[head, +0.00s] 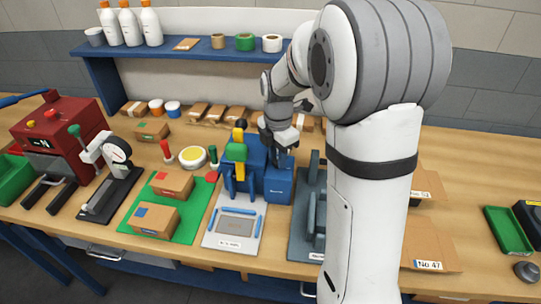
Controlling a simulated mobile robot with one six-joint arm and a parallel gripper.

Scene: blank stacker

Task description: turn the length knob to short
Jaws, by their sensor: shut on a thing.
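The blue stacker machine (278,190) stands on the bench at the middle, with a yellow and green upright part (238,152) at its left. My gripper (281,154) comes down from above at the top of the machine's right-hand blue block. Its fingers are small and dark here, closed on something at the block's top. That thing appears to be the length knob, but the fingers and wrist hide it. Its pointer and any short or long marking cannot be read.
A grey tray plate (233,243) lies in front of the machine. A green mat (150,226) with cardboard boxes is at left, beside a dial gauge stand (112,165) and a red machine (58,135). A dark grey fixture (305,225) is close on the right. A blue shelf (180,52) stands behind.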

